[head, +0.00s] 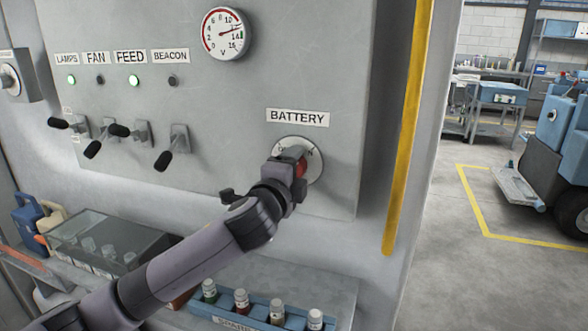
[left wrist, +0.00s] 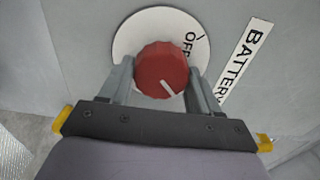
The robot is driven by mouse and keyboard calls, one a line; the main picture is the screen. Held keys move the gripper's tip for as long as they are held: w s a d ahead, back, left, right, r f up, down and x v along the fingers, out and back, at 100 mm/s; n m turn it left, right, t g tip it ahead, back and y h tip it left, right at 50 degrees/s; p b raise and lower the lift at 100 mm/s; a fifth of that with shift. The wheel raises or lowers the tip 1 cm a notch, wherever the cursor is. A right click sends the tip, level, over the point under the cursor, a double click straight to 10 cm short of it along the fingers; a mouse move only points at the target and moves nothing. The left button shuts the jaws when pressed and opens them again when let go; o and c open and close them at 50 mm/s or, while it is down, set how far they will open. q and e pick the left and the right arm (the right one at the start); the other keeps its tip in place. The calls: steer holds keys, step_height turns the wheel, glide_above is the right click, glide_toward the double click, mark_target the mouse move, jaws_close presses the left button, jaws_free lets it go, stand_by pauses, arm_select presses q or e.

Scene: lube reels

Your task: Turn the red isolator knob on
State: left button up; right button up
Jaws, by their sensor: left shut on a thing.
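The red isolator knob (left wrist: 160,66) sits on a round white dial plate (left wrist: 125,40) under the BATTERY label (head: 298,118). My left gripper (left wrist: 162,74) has one finger on each side of the knob and is shut on it. The knob's white line points down and slightly right in the left wrist view, away from the OFF mark (left wrist: 187,45). The ON mark is hidden there; part of its lettering shows right of the knob (head: 301,168) in the head view. My right gripper is not in view.
Several black-handled levers (head: 171,160) stick out left of my left arm. A gauge (head: 225,34) is above the knob. A blue rack of small bottles (head: 262,310) stands below my forearm. A yellow strip (head: 408,130) runs down the panel's right edge.

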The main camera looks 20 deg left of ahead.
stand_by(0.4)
arm_select(q)
steer(key=o, duration=1)
steer(key=shift+c, duration=0.2)
steer(key=s+b, duration=0.1)
steer(key=s, duration=0.6)
steer(key=shift+a, duration=0.15)
steer(key=shift+s+f, duration=0.1)
